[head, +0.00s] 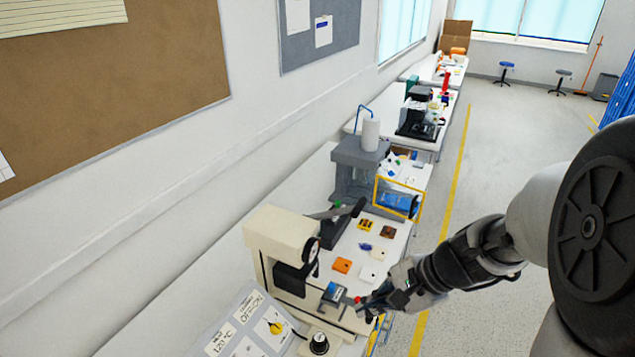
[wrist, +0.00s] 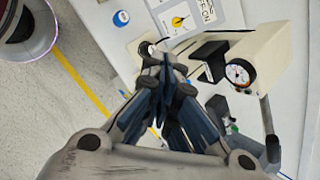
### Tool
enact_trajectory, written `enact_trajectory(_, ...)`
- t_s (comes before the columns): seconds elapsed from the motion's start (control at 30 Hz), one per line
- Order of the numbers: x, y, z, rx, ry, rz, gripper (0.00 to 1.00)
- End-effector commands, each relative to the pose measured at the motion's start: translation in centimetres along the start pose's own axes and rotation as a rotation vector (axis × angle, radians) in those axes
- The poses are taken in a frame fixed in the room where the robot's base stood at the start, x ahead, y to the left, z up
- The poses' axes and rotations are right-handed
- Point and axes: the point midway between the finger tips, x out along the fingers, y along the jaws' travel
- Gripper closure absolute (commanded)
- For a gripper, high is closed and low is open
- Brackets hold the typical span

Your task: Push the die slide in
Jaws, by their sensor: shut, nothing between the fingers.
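In the head view a cream press (head: 280,235) stands on the near bench. At its front foot is what looks like the die slide, a small blue-grey block (head: 333,292) on a pale base. A small red knob (head: 357,300) shows at its right end. My gripper (head: 366,306) is right beside that knob; I cannot tell whether they touch. In the wrist view my gripper (wrist: 164,62) is shut and empty, its dark fingers pointing toward the press (wrist: 245,50). The fingers and my wrist hide the slide there.
A control panel with a yellow knob (head: 275,327) and a black knob (head: 319,343) lie left of my gripper. The press has a gauge (head: 311,255) and a lever (head: 340,210). Orange (head: 342,265) and white blocks lie beyond. Open floor is at right.

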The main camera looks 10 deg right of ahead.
Motion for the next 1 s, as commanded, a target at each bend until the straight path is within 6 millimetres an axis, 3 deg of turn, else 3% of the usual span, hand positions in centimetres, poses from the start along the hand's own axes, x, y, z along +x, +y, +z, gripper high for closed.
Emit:
enact_trajectory(0.03,0.8,0.0,-2.4,0.138,-0.019,-0.029,1.0)
enact_trajectory(0.2,3.5,0.6,-10.1,0.58,-0.062,-0.153,1.0)
enact_trajectory(0.4,6.0,3.1,-16.8,0.949,-0.082,-0.258,1.0)
enact_trajectory(0.53,6.8,4.1,-18.7,1.051,-0.085,-0.288,1.0)
enact_trajectory(0.73,8.6,4.0,-19.2,1.071,-0.086,-0.293,1.0)
enact_trajectory(1.0,14.1,2.5,-19.5,1.066,-0.087,-0.29,1.0)
